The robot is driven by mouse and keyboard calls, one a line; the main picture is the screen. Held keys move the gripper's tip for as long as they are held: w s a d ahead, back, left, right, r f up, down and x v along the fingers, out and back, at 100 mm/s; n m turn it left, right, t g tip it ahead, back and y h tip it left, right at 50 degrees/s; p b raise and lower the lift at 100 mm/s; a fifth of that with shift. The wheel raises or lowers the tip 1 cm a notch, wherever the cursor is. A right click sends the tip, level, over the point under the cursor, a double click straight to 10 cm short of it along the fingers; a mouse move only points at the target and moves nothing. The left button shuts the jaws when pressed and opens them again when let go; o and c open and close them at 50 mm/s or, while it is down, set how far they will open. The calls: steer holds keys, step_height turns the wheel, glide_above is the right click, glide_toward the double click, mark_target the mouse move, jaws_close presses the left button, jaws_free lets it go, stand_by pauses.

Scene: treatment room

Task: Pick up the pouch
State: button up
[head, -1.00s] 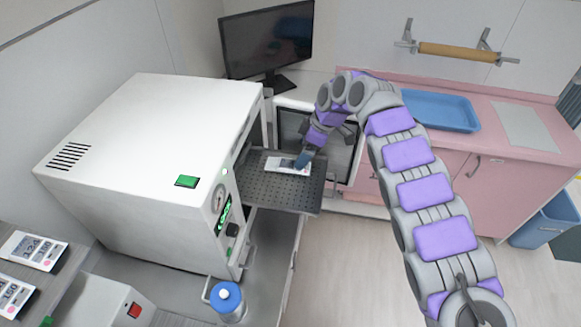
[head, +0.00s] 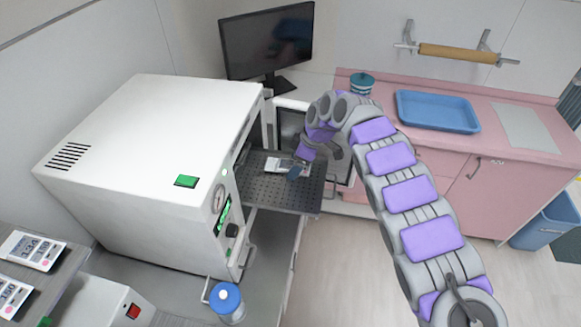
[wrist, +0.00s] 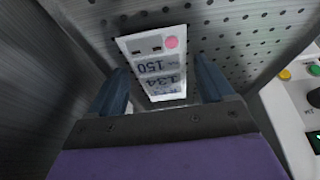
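The pouch (head: 277,164) is a flat white packet with dark printed numbers and a pink dot. It lies on the dark perforated tray (head: 262,192) that sticks out in front of the white sterilizer. In the wrist view the pouch (wrist: 156,62) lies ahead of and between the two blue fingers. My gripper (head: 295,172) is at the right end of the pouch in the head view. In the wrist view my gripper (wrist: 162,88) is open, its fingers apart on either side of the pouch's near end. I cannot tell whether the fingers touch it.
The white sterilizer (head: 150,165) stands left of the tray. A monitor (head: 267,40) is behind. A blue tray (head: 437,111) and a teal-lidded jar (head: 361,84) sit on the pink counter. A blue-capped bottle (head: 226,300) stands at the front. Other pouches (head: 32,250) lie at far left.

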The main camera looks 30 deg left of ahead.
steer(key=c, duration=0.8)
